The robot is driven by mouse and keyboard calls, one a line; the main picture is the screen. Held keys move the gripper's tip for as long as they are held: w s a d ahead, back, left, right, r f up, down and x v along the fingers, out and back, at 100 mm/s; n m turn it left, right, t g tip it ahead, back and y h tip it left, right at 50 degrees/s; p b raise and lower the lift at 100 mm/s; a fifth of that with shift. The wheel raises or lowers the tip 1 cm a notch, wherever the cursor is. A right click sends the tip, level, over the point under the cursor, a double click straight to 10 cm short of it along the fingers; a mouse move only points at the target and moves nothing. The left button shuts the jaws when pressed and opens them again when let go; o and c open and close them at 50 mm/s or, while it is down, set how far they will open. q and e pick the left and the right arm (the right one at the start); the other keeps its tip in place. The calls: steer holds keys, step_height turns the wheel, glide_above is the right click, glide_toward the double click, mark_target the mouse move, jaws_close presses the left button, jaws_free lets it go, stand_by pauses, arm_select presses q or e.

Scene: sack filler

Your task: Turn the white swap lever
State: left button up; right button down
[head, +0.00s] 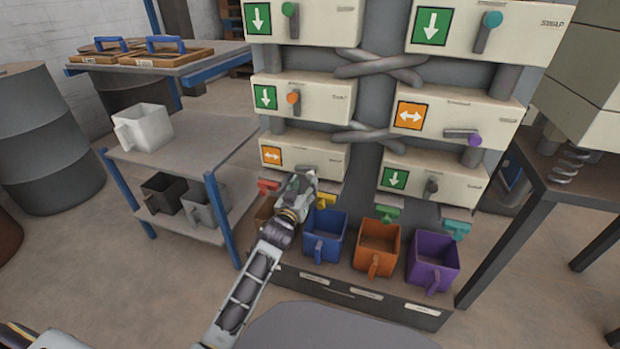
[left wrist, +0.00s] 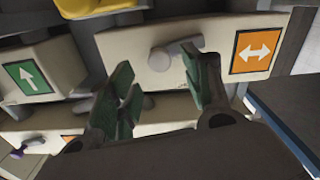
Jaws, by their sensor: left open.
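The white swap lever (left wrist: 178,50) is on the lower left cream box (head: 325,155), beside an orange double-arrow sign (head: 271,156). My left gripper (head: 303,183) is at the front of this box and mostly hides the lever in the head view. In the left wrist view its two green-padded fingers (left wrist: 160,85) are apart, with the lever showing between and beyond them. I cannot tell whether they touch it. My right gripper is out of view.
Other boxes carry orange (head: 293,98), purple (head: 474,140) and dark grey (head: 431,186) levers. Blue (head: 324,248), orange (head: 378,262) and purple (head: 432,272) bins stand below. A shelf cart (head: 190,150) is on the left, a dark table (head: 570,185) on the right.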

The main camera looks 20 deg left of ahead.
mark_target(309, 177)
arm_select(q)
steer(key=shift+w+d+b, duration=0.1)
steer(key=shift+w+b, duration=0.75)
steer(key=shift+w, duration=2)
steer(key=shift+c, duration=0.5)
steer(key=shift+c, duration=1.1)
jaws_close()
